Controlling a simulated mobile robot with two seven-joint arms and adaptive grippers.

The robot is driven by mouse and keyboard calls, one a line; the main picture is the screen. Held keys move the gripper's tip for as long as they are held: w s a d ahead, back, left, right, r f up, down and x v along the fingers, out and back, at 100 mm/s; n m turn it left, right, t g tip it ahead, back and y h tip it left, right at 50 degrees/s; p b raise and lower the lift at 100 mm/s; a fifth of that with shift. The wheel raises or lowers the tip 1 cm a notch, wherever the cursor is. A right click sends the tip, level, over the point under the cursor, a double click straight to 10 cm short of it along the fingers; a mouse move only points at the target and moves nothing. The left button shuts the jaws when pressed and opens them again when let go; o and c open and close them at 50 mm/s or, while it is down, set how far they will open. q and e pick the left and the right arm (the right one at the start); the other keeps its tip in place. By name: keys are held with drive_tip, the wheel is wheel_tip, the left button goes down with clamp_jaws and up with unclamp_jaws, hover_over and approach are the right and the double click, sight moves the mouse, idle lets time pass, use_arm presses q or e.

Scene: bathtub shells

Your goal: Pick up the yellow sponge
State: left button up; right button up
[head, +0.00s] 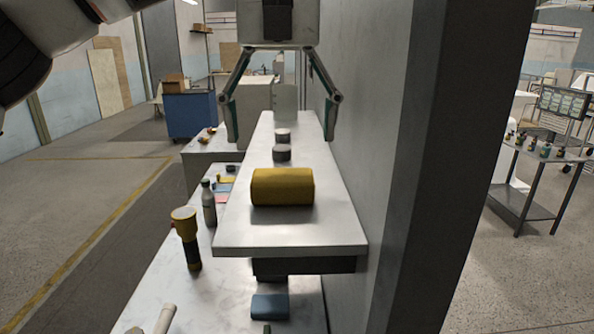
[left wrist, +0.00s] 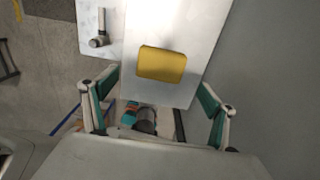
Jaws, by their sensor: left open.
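The yellow sponge (head: 282,187) is a thick rounded block lying on a narrow grey raised shelf (head: 290,234), near its front end. It also shows in the left wrist view (left wrist: 162,63), lying on the pale shelf top. My left gripper (head: 281,138) hangs fingers down in the head view, with its two fingers spread wide and nothing between them. It appears above the shelf, with the sponge lower in the picture than the fingertips. In the left wrist view the fingers (left wrist: 157,80) stand to either side of the sponge, apart from it. My right gripper is not in view.
Two small dark cylinders (head: 282,152) stand on the shelf behind the sponge. A grey wall (head: 375,160) runs close along the shelf's right side. On the lower bench are a yellow-headed flashlight (head: 187,238), a grey bottle (head: 208,203) and a blue block (head: 270,306).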

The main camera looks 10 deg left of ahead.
sight(283, 174)
use_arm(q)
drive_tip(key=shift+w+f, duration=0.2)
drive_tip(key=shift+w, duration=0.05)
drive_tip(key=shift+f, duration=0.4)
drive_tip(key=shift+s+f, duration=0.15)
drive_tip(key=shift+f, duration=0.45)
drive_tip(key=shift+s+f, duration=0.15)
drive_tip(key=shift+f, duration=0.4)
drive_tip(key=shift+w+f, duration=0.1)
drive_tip(key=shift+f, duration=2.05)
drive_tip(key=c, duration=1.1)
